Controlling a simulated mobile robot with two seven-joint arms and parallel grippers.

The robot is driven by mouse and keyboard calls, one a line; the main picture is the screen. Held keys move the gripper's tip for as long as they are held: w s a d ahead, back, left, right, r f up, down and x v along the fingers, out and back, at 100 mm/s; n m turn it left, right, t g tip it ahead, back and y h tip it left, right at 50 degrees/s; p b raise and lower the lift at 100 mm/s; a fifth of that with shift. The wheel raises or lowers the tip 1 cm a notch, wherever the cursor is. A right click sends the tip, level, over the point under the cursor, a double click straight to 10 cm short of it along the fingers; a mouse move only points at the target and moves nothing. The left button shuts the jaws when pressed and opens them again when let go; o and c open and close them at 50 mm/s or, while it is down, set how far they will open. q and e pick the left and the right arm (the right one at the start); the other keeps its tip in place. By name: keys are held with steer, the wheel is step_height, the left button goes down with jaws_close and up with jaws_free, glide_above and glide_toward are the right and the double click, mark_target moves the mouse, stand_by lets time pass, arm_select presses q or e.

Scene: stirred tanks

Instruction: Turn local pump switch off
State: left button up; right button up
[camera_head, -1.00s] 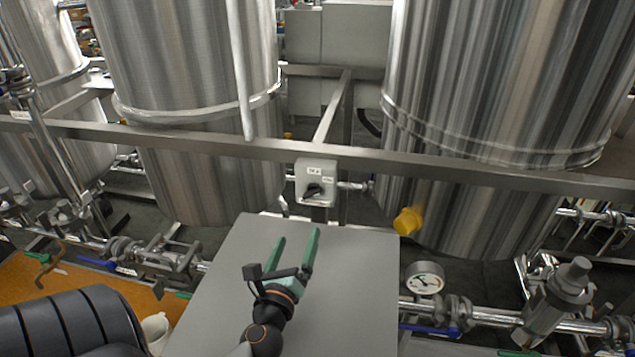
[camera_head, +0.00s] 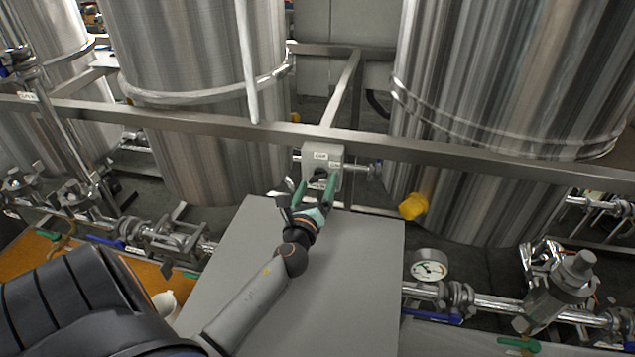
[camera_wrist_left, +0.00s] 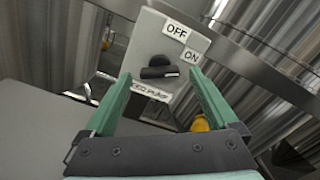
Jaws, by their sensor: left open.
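The local pump switch is a grey box (camera_head: 322,160) fixed below the metal rail, between two steel tanks. In the left wrist view the switch box (camera_wrist_left: 146,45) carries OFF and ON labels and a label below. Its black rotary knob (camera_wrist_left: 160,68) has its light-tipped handle pointing right, below the ON label (camera_wrist_left: 193,57). My left gripper (camera_head: 315,190) is open, its green fingers reaching toward the box, one on each side of the knob. In the left wrist view the left gripper (camera_wrist_left: 165,85) spans the knob; contact cannot be told. The right gripper is out of view.
A grey flat-topped surface (camera_head: 350,290) lies under my left arm. The rail (camera_head: 440,155) crosses above the switch. A yellow cap (camera_head: 413,206) and a pressure gauge (camera_head: 430,265) are to the right. Pipes and valves run on both sides.

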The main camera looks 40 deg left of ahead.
arm_select(q)
steer(key=shift+w+a, duration=0.2)
steer(key=shift+w, duration=0.15)
steer(key=c, duration=1.4)
